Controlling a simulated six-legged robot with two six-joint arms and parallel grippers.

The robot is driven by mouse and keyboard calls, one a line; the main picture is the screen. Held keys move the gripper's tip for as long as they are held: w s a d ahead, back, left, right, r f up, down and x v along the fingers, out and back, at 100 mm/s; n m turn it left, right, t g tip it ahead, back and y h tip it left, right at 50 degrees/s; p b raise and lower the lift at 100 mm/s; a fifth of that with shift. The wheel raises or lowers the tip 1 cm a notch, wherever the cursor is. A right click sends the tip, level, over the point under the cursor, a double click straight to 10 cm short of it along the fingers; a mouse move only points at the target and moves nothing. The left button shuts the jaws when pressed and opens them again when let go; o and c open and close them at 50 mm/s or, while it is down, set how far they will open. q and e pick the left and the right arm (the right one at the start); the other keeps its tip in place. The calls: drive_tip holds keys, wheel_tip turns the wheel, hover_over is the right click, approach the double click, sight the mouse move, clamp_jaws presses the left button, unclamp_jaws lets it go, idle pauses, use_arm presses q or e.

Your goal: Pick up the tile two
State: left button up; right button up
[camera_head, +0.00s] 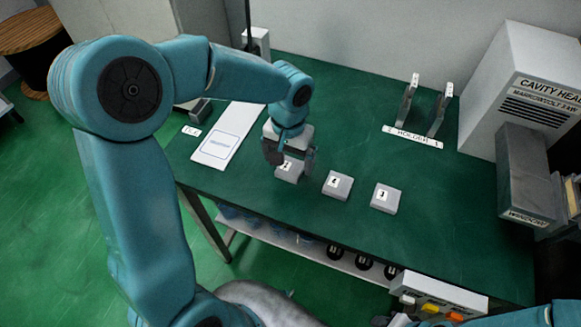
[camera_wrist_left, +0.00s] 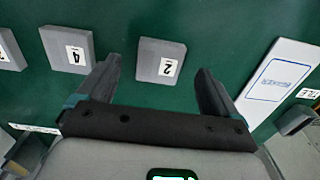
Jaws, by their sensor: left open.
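Tile two is a grey square block with a white label reading 2 (camera_wrist_left: 158,70). It lies on the green table, and in the head view tile two (camera_head: 288,174) is partly covered by my left gripper (camera_head: 290,160). My left gripper is open and empty, pointing down over the tile. In the left wrist view the tile sits between and slightly beyond the fingertips (camera_wrist_left: 159,66), apart from both. The exact height of the fingers above it is hard to tell. My right gripper is not in view.
Tile 4 (camera_head: 337,185) and another tile (camera_head: 386,198) lie in a row to the right. A white panel (camera_head: 222,145) lies to the left. An upright holder (camera_head: 412,138) and a grey machine (camera_head: 520,90) stand at the right. Bare table lies behind the tiles.

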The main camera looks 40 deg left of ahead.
sight(289, 169)
use_arm(q)
wheel_tip(289, 169, down, 3)
drive_tip(key=shift+w+a, duration=0.1)
drive_tip(key=shift+f, duration=0.3)
drive_tip(key=c, duration=1.3)
drive_tip(key=shift+o, duration=0.2)
drive_tip(key=shift+r, duration=0.1)
